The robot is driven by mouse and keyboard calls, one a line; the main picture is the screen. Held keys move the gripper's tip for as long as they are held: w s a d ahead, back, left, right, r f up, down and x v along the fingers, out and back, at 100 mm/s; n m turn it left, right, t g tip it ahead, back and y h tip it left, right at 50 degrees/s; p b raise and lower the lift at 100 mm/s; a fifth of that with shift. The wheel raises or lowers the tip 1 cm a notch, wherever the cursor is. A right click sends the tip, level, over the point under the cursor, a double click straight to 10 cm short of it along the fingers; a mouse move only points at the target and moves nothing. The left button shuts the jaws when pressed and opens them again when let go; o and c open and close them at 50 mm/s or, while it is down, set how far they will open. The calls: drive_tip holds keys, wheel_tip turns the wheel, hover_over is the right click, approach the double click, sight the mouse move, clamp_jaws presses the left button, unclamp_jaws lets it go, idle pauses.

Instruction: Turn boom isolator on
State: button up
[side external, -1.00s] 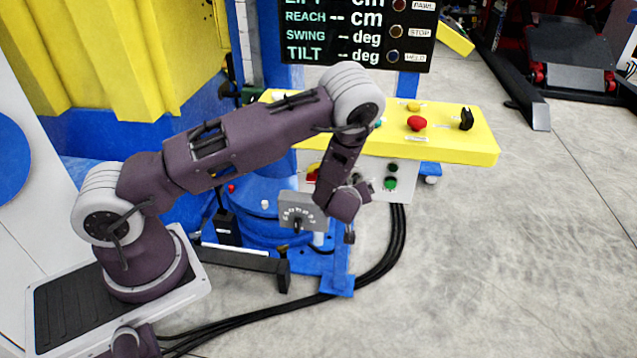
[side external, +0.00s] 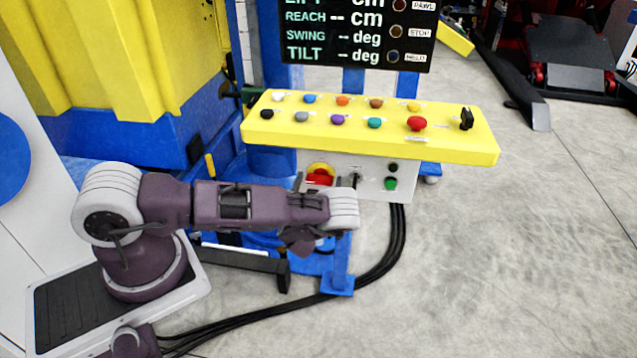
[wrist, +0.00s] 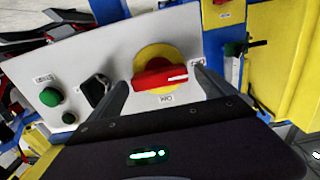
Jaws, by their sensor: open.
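The boom isolator is a red rotary handle on a yellow disc (wrist: 152,56), set in a white panel. In the wrist view the red handle (wrist: 160,77) lies nearly level, its white mark at the right end towards a small label that seems to read OFF. An ON label (wrist: 166,98) shows upside down below the disc. My gripper (wrist: 162,82) is open, one finger to each side of the handle, with nothing held. Whether the fingers touch the handle I cannot tell. In the side view the handle (side external: 319,180) shows between the thin fingers of my gripper (side external: 327,181).
The white panel (wrist: 80,72) also carries a green button (wrist: 51,96), a black selector (wrist: 97,90) and a dark button (wrist: 69,117). A yellow console (side external: 450,146) with several coloured buttons overhangs the panel. Black cables (side external: 385,262) run down to the floor.

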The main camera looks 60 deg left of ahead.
drive_tip(key=c, duration=1.4)
drive_tip(key=m, duration=0.4)
drive_tip(key=shift+d+m, duration=0.1)
drive_tip(key=shift+m, duration=0.3)
drive_tip(key=m, duration=0.4)
drive_tip(key=shift+w+d+f, duration=0.1)
drive_tip(key=shift+f, duration=0.05)
drive_tip(key=m, duration=0.5)
drive_tip(key=shift+f, duration=0.1)
drive_tip(key=shift+f+m, duration=0.1)
drive_tip(key=shift+m, duration=2)
